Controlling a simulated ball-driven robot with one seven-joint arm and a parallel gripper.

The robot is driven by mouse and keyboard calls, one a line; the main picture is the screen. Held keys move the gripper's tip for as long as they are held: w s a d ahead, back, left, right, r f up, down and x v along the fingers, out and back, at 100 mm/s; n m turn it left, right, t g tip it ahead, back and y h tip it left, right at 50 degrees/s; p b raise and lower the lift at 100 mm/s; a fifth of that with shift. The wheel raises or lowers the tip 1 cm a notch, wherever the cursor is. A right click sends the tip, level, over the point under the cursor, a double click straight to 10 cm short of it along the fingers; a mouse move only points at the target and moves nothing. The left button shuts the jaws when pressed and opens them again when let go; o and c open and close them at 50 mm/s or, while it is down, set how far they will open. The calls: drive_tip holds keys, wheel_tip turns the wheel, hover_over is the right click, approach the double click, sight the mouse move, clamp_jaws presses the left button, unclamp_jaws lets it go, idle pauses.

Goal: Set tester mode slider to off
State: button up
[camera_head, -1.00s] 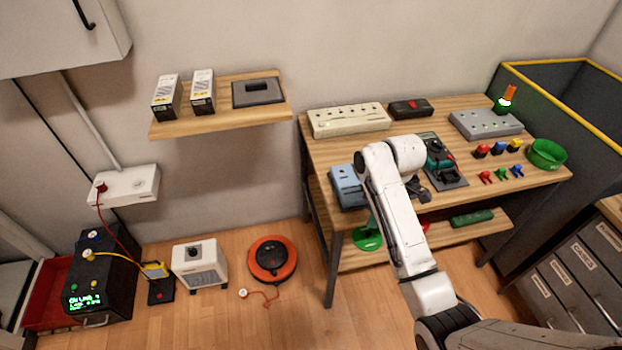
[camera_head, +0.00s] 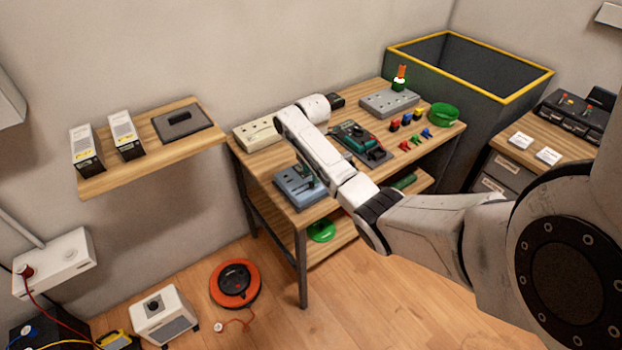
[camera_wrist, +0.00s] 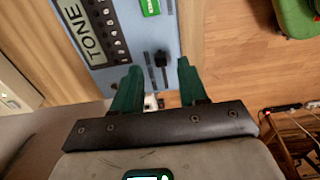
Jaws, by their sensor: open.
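The blue tester (camera_head: 287,185) lies at the near left corner of the workbench. In the wrist view its blue face (camera_wrist: 108,50) shows a "TONE" label, a column of black round marks and a green area at the top. A black slider knob (camera_wrist: 160,58) sits in a dark vertical slot on that face. My gripper (camera_wrist: 158,66) is open, its green fingers on either side of the knob in the picture. Whether they touch the tester is unclear. In the head view my gripper (camera_head: 306,174) is over the tester, partly hidden by my arm.
A wall shelf (camera_head: 150,165) is at left. An orange reel (camera_head: 236,283) lies on the floor.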

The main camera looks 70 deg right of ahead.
sight(311, 184)
drive_tip(key=shift+f, duration=1.8)
drive_tip(key=shift+s, duration=0.1)
drive_tip(key=shift+c, duration=0.3)
clamp_jaws()
